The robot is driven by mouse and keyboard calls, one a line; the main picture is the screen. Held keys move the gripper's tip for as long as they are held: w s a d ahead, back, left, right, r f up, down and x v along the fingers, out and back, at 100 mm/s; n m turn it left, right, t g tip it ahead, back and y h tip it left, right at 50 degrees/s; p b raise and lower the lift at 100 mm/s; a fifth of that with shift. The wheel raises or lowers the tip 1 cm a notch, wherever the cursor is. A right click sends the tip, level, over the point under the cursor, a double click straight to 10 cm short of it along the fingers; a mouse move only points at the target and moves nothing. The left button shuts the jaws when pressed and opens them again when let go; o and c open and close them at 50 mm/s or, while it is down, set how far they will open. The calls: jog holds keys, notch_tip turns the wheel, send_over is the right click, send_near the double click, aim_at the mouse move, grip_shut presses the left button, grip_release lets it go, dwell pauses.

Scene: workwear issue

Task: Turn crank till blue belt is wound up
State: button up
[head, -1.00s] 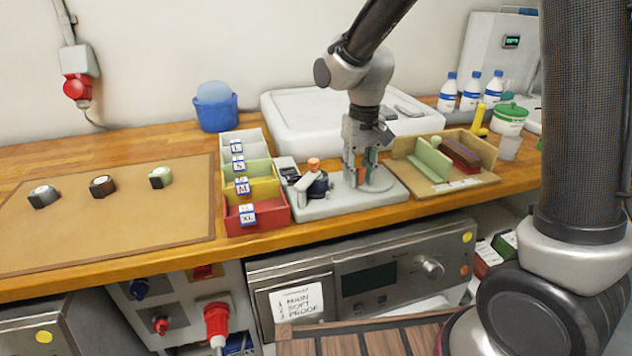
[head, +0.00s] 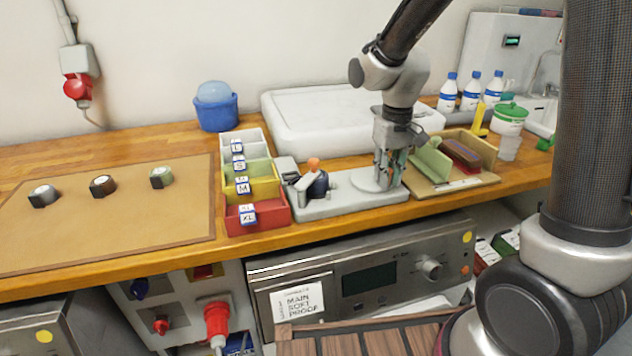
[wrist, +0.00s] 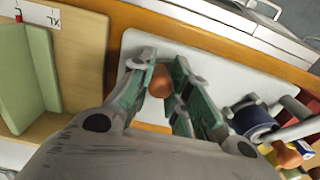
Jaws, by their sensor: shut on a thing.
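The winder is a light grey plate (head: 335,205) on the bench, with a round grey disc (head: 370,181) at its right end. A dark blue roll (head: 318,184), likely the blue belt, sits at its left end; it also shows at the right of the wrist view (wrist: 252,120). My gripper (head: 388,180) is at the disc's right side. In the wrist view my gripper (wrist: 160,82) is shut on an orange-brown crank knob (wrist: 160,81) between its green-padded fingers. The crank arm is hidden, and I see no loose length of belt.
Coloured size bins (head: 262,213) stand left of the winder. A wooden tray (head: 480,183) with a green panel (head: 432,160) is close on the right. A white tray (head: 310,125) lies behind. A second orange knob (head: 313,163) tops a grey lever by the roll.

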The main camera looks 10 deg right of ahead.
aim_at(354, 173)
jog(key=shift+w+d, duration=0.7)
jog(key=shift+d, duration=0.05)
jog(key=shift+w+d+f, duration=0.1)
jog(key=shift+w+d, duration=0.2)
jog(key=shift+w, duration=0.3)
jog(key=shift+o, duration=0.9)
jog(key=shift+w, duration=0.9)
jog(key=shift+w+a, duration=0.15)
jog(key=shift+w, duration=0.35)
jog(key=shift+w+a, duration=0.15)
jog(key=shift+w, duration=0.35)
jog(key=shift+w+a, duration=0.65)
jog(key=shift+a, duration=0.15)
jog(key=shift+c, duration=0.6)
jog(key=shift+w+a, duration=0.35)
jog(key=shift+a, duration=0.55)
jog(key=shift+s+a, duration=0.2)
jog(key=shift+a, duration=0.3)
jog(key=shift+s+a, duration=0.15)
jog(key=shift+a, duration=0.35)
jog(key=shift+c, duration=0.2)
jog(key=shift+s+a, duration=1.05)
jog(key=shift+a, duration=0.25)
jog(key=o, duration=0.7)
